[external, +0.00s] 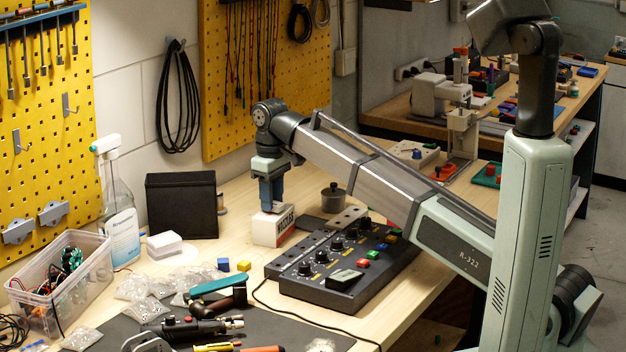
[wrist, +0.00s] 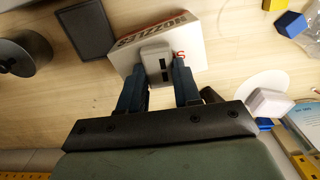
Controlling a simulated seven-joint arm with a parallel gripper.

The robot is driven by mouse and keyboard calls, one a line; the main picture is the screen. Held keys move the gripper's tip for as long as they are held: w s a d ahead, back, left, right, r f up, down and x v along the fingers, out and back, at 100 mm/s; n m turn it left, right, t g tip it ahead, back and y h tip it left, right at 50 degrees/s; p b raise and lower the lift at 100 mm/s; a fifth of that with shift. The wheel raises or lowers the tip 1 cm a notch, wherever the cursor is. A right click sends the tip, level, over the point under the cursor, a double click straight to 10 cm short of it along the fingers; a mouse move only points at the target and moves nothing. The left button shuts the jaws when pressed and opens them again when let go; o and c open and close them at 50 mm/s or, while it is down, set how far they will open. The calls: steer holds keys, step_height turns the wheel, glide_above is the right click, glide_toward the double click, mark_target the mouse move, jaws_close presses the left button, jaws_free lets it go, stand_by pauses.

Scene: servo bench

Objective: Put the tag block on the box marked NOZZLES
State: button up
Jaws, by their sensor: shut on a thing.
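The box marked NOZZLES (external: 267,234) stands on the bench, white with red and dark print. In the wrist view the box (wrist: 197,30) lies beyond my fingers, its lettering upside down. My gripper (external: 271,207) points down over the box top. In the wrist view my gripper (wrist: 160,85) is shut on a small grey block with black marks, the tag block (wrist: 156,57). The block overlaps the box's lettered edge there. In the external view the fingers largely hide the block. I cannot tell whether it touches the box top.
A black control panel (external: 318,291) with knobs and buttons lies right of the box. A dark round pot (external: 334,199) stands behind it. A black case (external: 182,206) stands at the left. Blue (external: 223,264) and yellow (external: 244,265) cubes, bags and tools lie in front.

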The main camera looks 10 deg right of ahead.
steer(key=shift+f, duration=0.15)
steer(key=o, duration=1)
step_height(320, 180, up, 12)
steer(key=shift+r, duration=0.1)
stand_by(0.3)
